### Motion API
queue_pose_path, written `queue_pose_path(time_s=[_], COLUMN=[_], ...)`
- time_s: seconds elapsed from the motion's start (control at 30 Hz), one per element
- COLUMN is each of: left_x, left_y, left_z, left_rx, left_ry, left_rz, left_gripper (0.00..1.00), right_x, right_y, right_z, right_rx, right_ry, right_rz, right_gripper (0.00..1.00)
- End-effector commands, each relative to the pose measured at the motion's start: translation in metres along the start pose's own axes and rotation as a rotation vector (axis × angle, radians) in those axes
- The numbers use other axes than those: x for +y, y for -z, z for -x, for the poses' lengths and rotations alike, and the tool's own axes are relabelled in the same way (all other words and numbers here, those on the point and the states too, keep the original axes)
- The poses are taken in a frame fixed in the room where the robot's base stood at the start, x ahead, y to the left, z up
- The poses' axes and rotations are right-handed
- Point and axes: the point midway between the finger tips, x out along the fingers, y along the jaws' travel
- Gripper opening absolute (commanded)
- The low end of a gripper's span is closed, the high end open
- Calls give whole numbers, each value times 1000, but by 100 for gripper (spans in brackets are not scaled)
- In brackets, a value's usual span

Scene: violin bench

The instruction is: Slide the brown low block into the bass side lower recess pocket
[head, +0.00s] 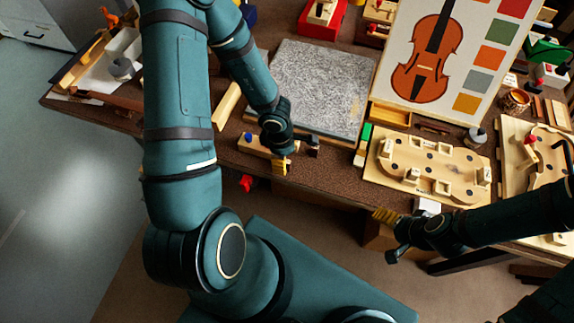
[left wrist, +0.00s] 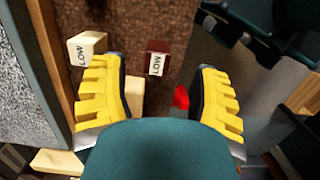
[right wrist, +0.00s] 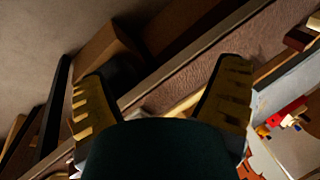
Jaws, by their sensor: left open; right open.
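The brown low block (left wrist: 157,58), dark with a white LOW label, lies on the bench in the left wrist view, ahead of my left gripper (left wrist: 165,95). That gripper is open and empty, its yellow fingers apart with the block beyond the tips. In the head view my left gripper (head: 280,165) is near the bench's front edge, and a dark block (head: 313,143) is just right of it. The wooden violin form (head: 428,165) with blocks around its outline lies further right; I cannot tell which pocket is the bass side lower one. My right gripper (head: 385,215) is open and empty before the front edge.
A pale block labelled LOW (left wrist: 88,46) stands beside the brown one, near the grey stone slab (head: 320,88). A violin picture board (head: 432,50) stands behind the form. A second wooden form (head: 517,160) lies to its right. A small green block (head: 366,131) is near the slab.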

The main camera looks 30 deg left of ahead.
Motion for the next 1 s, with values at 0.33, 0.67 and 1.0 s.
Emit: queue_pose_path(time_s=[0.33, 0.67, 1.0], left_x=[3, 3, 3], left_y=[-1, -1, -1], left_z=[-43, -48, -48], left_rx=[0, 0, 0], left_ry=[1, 0, 0], left_rz=[-1, 0, -1], left_gripper=[62, 62, 14], right_x=[12, 13, 13], right_y=[-15, -18, -17], right_z=[-33, -35, -35], right_rx=[-29, -36, -36], right_ry=[3, 4, 4], right_rz=[9, 11, 10], right_gripper=[90, 90, 90])
